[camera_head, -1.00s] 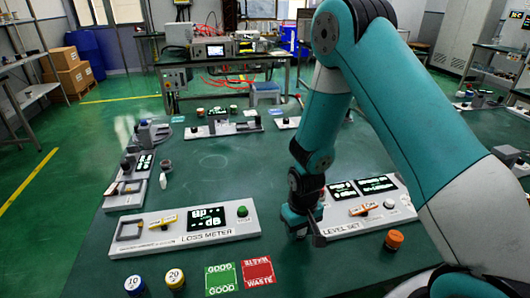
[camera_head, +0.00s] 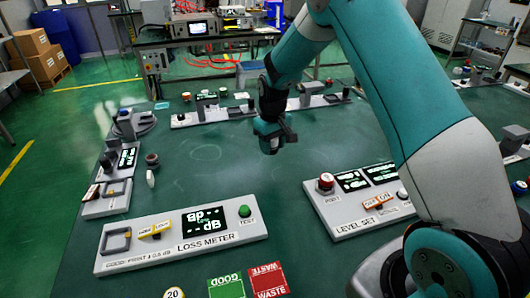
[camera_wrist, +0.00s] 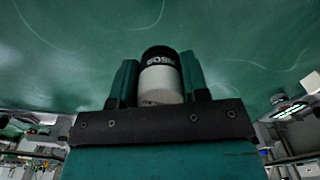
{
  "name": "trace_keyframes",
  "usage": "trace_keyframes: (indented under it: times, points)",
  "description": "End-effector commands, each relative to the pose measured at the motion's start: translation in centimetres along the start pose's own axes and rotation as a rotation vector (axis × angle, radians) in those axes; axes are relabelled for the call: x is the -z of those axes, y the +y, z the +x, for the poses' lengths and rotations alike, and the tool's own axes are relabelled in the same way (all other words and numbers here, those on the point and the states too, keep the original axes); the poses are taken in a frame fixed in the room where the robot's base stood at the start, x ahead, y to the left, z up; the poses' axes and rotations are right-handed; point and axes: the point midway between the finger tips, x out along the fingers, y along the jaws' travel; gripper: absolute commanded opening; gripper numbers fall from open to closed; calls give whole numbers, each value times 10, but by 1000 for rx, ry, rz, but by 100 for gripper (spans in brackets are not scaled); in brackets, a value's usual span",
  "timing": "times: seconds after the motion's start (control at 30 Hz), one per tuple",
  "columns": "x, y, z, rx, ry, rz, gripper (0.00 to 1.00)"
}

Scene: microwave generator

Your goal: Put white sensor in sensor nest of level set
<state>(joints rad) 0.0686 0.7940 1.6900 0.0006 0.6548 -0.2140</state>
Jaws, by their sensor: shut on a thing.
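The level set (camera_head: 345,225) is a white panel at the right, with a red-topped round part (camera_head: 326,182) at its left end and dark displays. My arm covers its right end, and I cannot make out a sensor nest. My gripper (camera_head: 272,138) is above the middle of the green table, behind and left of the level set. In the wrist view it is shut on a white cylinder (camera_wrist: 160,86) with a black, lettered end. A small white upright piece (camera_head: 151,178) stands on the table at the left; I cannot tell which of the two is the white sensor.
The loss meter (camera_head: 185,235) lies at the front left, with green GOOD (camera_head: 226,287) and red WASTE (camera_head: 268,280) patches before it. Small stations line the left and back edges. The table middle is clear.

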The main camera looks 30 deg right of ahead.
Motion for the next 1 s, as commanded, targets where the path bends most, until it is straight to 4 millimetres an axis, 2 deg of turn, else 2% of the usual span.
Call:
trace_keyframes:
  times: [0.03, 0.1, 0.2, 0.3, 0.4, 0.47, 0.8, 1.0]
  points:
    - [19, 11, -18, -3, 13, -20, 16]
    - [36, 22, -46, -3, 10, -51, 16]
    - [51, 33, -80, -2, 7, -88, 16]
    - [57, 38, -102, -1, 3, -112, 16]
    - [59, 40, -106, 1, -3, -124, 16]
    - [59, 40, -99, 2, -6, -126, 16]
    - [58, 39, -6, 3, -8, -126, 16]
    - [58, 39, 34, 2, -5, -125, 16]
